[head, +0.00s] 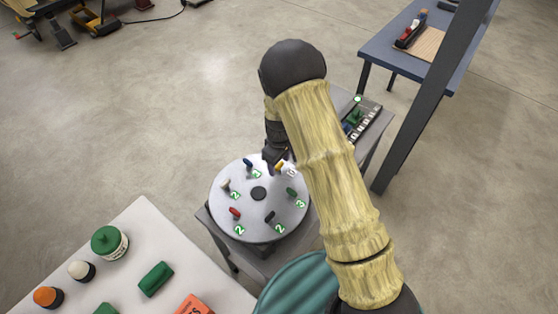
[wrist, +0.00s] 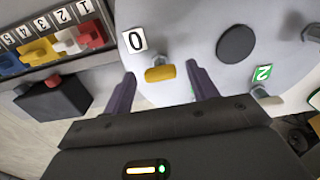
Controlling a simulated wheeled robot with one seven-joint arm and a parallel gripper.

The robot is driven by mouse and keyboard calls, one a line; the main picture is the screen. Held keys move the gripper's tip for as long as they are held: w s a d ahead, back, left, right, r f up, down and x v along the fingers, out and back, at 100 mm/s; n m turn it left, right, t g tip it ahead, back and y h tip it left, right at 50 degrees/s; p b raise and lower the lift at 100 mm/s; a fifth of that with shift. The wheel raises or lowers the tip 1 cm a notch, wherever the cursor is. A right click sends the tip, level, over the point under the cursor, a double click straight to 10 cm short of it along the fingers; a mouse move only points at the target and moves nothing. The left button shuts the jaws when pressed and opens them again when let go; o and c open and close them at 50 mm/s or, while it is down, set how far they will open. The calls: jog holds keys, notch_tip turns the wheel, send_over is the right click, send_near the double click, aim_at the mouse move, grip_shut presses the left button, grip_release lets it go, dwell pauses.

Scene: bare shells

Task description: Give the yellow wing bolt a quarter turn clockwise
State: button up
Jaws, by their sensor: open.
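The yellow wing bolt (wrist: 160,73) is on the round grey plate (wrist: 185,25), beside a white tag reading 0 (wrist: 134,40). In the wrist view its wing lies nearly level across the picture. My gripper (wrist: 161,69) is open, with one dark finger left of the bolt and one right, both apart from it. In the head view the yellow bolt (head: 279,166) is partly hidden by my gripper (head: 273,168), which is over the plate's far edge (head: 218,200).
The plate also bears blue (head: 248,163), white (head: 226,186), red (head: 235,213), black (head: 269,217) and green (head: 291,193) bolts with green number tags. A panel with coloured levers (wrist: 50,45) stands close by on the left in the wrist view. A black box with a red button (wrist: 52,97) is below it.

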jog(key=shift+c, duration=0.2)
jog(key=c, duration=1)
jog(key=shift+o, duration=0.3)
jog(key=shift+m, duration=0.3)
jog(key=m+b, duration=0.1)
jog(key=m, duration=0.7)
jog(key=shift+w+m+b, duration=0.1)
jog(key=shift+m+b, duration=0.3)
jog(key=m, duration=0.4)
jog(key=shift+r, duration=0.1)
jog(key=m, duration=0.4)
jog(key=shift+m+p, duration=0.35)
jog(key=shift+m, duration=0.05)
